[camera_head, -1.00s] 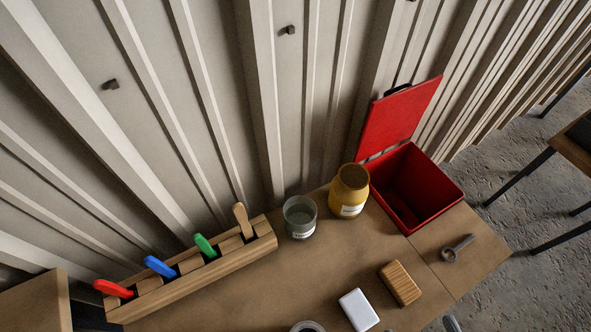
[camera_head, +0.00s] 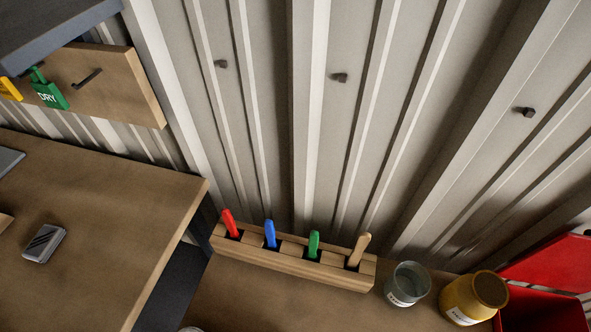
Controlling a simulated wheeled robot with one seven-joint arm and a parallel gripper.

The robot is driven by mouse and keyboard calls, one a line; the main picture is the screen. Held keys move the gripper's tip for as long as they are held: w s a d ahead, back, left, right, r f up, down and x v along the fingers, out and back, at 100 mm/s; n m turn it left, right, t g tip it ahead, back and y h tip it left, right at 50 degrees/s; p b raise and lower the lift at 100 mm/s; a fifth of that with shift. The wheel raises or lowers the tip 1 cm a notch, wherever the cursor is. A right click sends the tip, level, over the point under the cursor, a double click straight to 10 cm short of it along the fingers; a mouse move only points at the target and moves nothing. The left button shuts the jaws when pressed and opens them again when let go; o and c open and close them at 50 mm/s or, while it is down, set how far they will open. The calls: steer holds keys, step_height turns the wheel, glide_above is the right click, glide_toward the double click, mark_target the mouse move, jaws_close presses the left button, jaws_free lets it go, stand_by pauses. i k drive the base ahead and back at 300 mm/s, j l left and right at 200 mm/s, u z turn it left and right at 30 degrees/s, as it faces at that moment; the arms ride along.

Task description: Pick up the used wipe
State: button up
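I see no used wipe that I can make out in the head view. My gripper is not in view. The red bin (camera_head: 540,312) stands at the lower right, cut off by the frame, with its red lid (camera_head: 553,262) raised against the wall. Its inside is mostly out of the frame.
A wooden rack (camera_head: 290,262) holds red, blue, green and wooden handles. A glass jar (camera_head: 407,284) and a yellow jar (camera_head: 474,298) stand right of it. A higher wooden table (camera_head: 110,215) on the left bears a small grey device (camera_head: 44,243).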

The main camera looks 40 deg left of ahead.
mark_target(39, 250)
steer(key=u, duration=2.3)
steer(key=i+j+z, duration=0.1)
steer(key=j+z, duration=0.35)
steer(key=j, duration=0.9)
steer(key=k+j+z, duration=0.15)
steer(key=j+z, duration=0.3)
steer(key=j, duration=0.85)
steer(key=i+l, duration=0.35)
steer(key=l, duration=0.15)
